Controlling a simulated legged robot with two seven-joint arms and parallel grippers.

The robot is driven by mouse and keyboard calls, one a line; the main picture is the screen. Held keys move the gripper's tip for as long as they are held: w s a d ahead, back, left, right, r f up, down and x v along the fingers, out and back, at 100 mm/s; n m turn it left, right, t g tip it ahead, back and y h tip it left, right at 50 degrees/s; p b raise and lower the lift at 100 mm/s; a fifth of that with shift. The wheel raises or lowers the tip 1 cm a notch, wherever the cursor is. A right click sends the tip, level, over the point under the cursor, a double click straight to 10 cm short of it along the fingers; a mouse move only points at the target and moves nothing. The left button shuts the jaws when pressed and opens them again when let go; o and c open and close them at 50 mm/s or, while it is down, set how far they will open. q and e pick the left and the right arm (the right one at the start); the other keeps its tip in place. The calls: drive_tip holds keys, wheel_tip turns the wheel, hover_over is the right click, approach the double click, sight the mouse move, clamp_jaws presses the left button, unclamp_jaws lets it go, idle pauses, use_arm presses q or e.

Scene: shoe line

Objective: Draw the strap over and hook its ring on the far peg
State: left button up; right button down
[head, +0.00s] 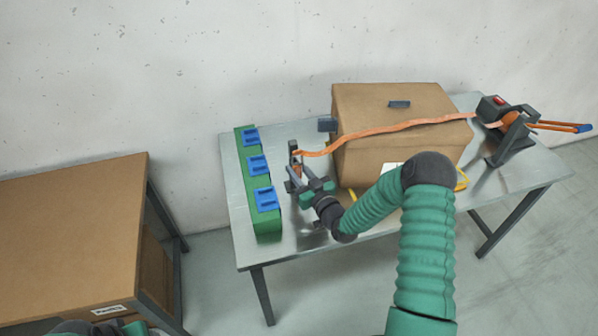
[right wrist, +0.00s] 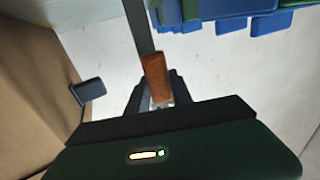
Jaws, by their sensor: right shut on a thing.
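Green and dark parts of my left arm show at the lower left edge.
A green rack (head: 262,215) with blue blocks (head: 267,198) stands close left of the peg. A dark block (head: 327,124) sticks out from the box's left side. A brown-topped bench (head: 70,215) stands at the left. Bare table (head: 240,205) shows around the rack.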

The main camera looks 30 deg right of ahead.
drive_tip(key=shift+w, duration=0.15)
drive_tip(key=c, duration=1.1)
unclamp_jaws()
drive_tip(key=shift+o, duration=0.2)
